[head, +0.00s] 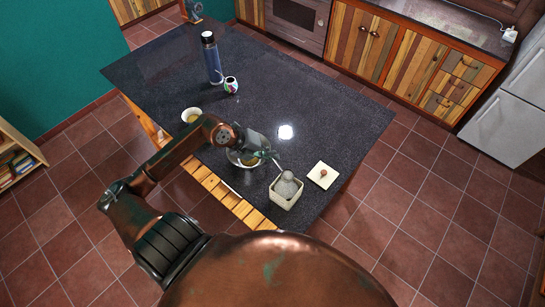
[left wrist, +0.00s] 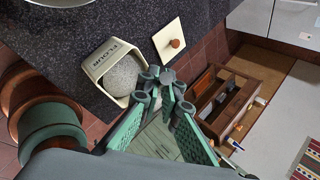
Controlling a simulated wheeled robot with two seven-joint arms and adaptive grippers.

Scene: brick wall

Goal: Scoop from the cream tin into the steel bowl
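The cream tin (head: 285,203) stands near the counter's front right edge with a pale grey heap inside. In the left wrist view the tin (left wrist: 102,61) is lettered FLOUR, and its grey filling (left wrist: 121,76) shows. The steel bowl (head: 233,160) stands to the left of the tin, partly hidden by my left gripper (head: 272,157). That gripper is above the bowl's right side, apart from the tin. No separate scoop can be made out. My right gripper is out of view.
A square cream lid (head: 325,175) with a brown knob lies right of the tin. The dark counter (head: 320,110) is clear behind the tin.

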